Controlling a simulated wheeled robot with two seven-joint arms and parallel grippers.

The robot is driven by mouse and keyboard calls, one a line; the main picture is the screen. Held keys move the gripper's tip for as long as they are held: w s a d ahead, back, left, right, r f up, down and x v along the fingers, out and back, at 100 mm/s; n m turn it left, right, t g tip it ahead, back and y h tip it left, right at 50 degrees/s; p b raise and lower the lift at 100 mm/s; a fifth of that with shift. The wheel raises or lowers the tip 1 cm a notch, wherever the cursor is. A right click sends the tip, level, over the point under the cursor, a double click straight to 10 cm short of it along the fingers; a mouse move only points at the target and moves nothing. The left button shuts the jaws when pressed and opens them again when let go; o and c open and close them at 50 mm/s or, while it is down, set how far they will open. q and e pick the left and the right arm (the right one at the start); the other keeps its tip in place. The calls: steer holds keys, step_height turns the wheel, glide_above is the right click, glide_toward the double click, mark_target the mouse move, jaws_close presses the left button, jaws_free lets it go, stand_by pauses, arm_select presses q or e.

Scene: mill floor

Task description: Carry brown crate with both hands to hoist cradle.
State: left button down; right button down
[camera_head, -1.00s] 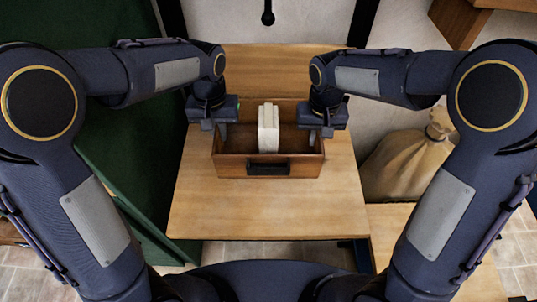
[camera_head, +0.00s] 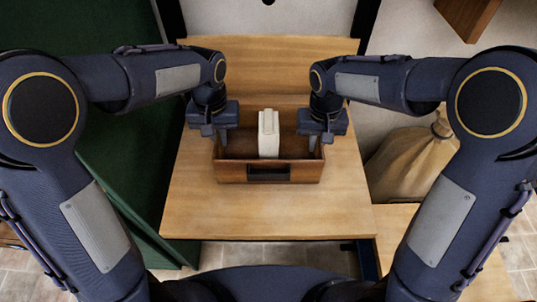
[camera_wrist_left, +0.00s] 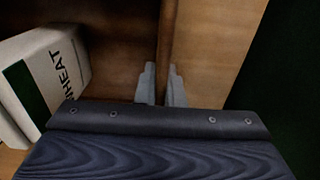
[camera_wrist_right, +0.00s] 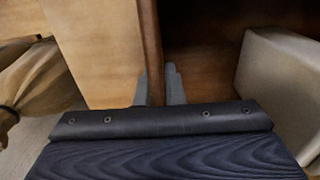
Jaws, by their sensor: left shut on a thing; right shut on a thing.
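The brown crate (camera_head: 228,172), an open wooden box with a dark front handle, is level over a light wood surface (camera_head: 265,215); I cannot tell if it touches. A white carton (camera_head: 268,134) stands inside it; the left wrist view shows "HEAT" lettering on the carton (camera_wrist_left: 52,72). My left gripper (camera_head: 215,136) is shut on the crate's left wall, which shows between its fingers (camera_wrist_left: 161,88). My right gripper (camera_head: 320,136) is shut on the right wall, between its fingers (camera_wrist_right: 155,88). I cannot tell which part is the hoist cradle.
A wooden back board (camera_head: 270,65) rises behind the crate, between dark uprights (camera_head: 365,22). A green panel (camera_head: 130,170) stands along the left. A tan sack (camera_head: 412,160) is at the right. Bare wood lies in front of the crate.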

arm_select(q)
steer(key=c, duration=1.5)
jaws_free()
steer(key=shift+c, duration=0.2)
arm_select(e)
steer(key=c, duration=1.5)
jaws_free()
steer(key=shift+c, duration=0.2)
arm_select(q)
step_height(320, 180, up, 12)
steer(key=shift+f, duration=0.1)
arm_select(e)
step_height(320, 180, up, 12)
